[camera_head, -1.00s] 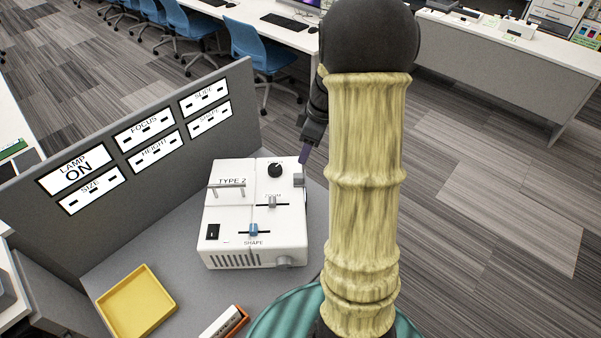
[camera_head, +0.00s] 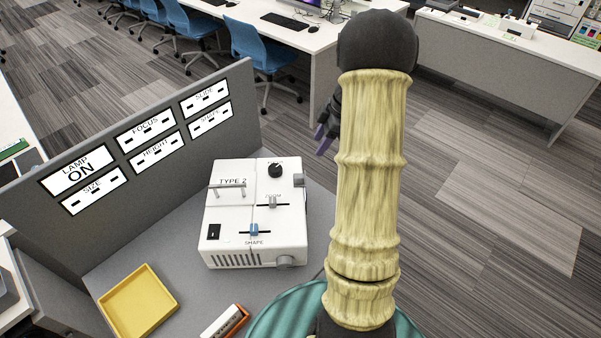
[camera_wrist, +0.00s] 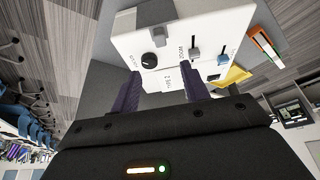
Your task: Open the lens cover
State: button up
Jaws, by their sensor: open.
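The white TYPE 2 device (camera_head: 255,235) stands on the grey desk, with a black knob, sliders and a metal handle on top. A grey block (camera_head: 298,180) sticks out of its right side near the back; it may be the lens cover, but I cannot tell whether it is open. The device also shows in the wrist view (camera_wrist: 185,40), with a grey part (camera_wrist: 152,12) at its upper edge. My gripper (camera_head: 323,139) is up and behind the device's back right corner, apart from it. In the wrist view its two purple fingers (camera_wrist: 160,86) are spread and empty.
A yellow tray (camera_head: 172,302) and an orange holder with a white item (camera_head: 227,322) lie in front of the device. A grey partition (camera_head: 150,165) with label panels, LAMP reading ON, stands along the left. Open floor (camera_head: 480,200) lies to the right.

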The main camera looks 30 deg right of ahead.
aim_at(300, 175)
jog(key=p+x, duration=0.5)
jog(key=x, duration=1)
grip_shut()
